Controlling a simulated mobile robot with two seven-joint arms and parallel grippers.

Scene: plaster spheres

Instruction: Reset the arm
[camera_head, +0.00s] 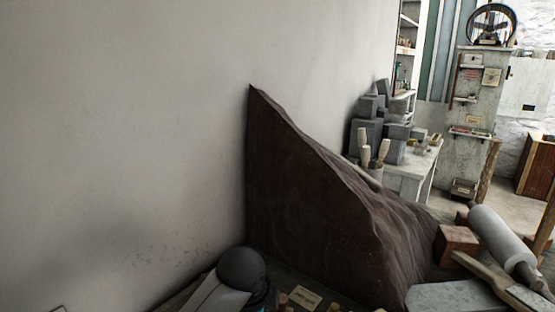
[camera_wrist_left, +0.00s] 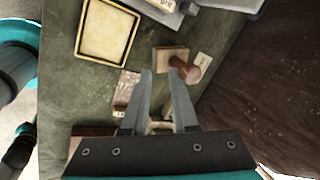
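My left gripper (camera_wrist_left: 161,73) shows in the left wrist view with its two fingers apart and nothing clearly held between the tips. Neither gripper can be made out in the head view. My right gripper is in no view.
A large dark brown wedge-shaped mass (camera_head: 310,205) stands against the plain wall. A white roller (camera_head: 500,238) and a wooden block (camera_head: 456,245) lie to its right. The left wrist view shows a cream tray (camera_wrist_left: 105,32) on a dark worktop (camera_wrist_left: 62,70).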

